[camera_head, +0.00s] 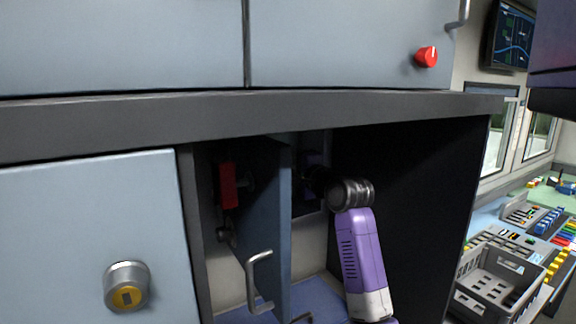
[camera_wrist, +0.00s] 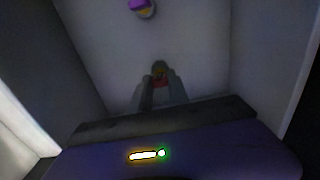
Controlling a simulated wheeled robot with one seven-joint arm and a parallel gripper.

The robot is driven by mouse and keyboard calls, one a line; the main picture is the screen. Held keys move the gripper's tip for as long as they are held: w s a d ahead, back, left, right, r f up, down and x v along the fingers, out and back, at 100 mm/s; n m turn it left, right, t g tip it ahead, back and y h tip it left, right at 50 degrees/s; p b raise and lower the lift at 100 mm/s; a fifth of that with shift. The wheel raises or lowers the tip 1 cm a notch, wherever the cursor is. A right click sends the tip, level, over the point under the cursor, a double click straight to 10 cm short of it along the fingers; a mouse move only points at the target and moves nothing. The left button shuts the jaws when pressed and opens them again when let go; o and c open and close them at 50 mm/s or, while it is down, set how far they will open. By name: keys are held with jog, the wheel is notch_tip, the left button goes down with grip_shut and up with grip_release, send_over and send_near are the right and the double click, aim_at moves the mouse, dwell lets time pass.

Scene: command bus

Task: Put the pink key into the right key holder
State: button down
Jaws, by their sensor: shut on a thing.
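My gripper (camera_wrist: 159,92) reaches into the open, dark cabinet compartment. In the wrist view its fingers are shut on a small reddish thing (camera_wrist: 160,83). It may be the pink key, but dim light and the fingers hide its shape. A small brownish round thing (camera_wrist: 158,69) shows just beyond the fingertips; I cannot tell whether the held thing touches it. A purple-pink piece (camera_wrist: 138,4) sits on a round fitting (camera_wrist: 147,13) on the back wall, at the top edge. In the head view the fingers are lost in shadow, and no key holder can be made out there.
A blue-grey door (camera_head: 265,225) with a handle stands open left of my arm. Behind it are a red box (camera_head: 228,186) and a small metal fitting (camera_head: 226,235). A dark side wall (camera_head: 420,210) bounds the right. A round lock (camera_head: 127,286) is on the left panel.

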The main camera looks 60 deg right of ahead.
jog(key=shift+w+d, duration=0.3)
jog(key=shift+w, duration=0.2)
dwell(0.4)
jog(key=c, duration=1.2)
grip_release()
jog(key=shift+o, duration=0.2)
jog(key=shift+v, duration=1.45)
jog(key=v, duration=0.7)
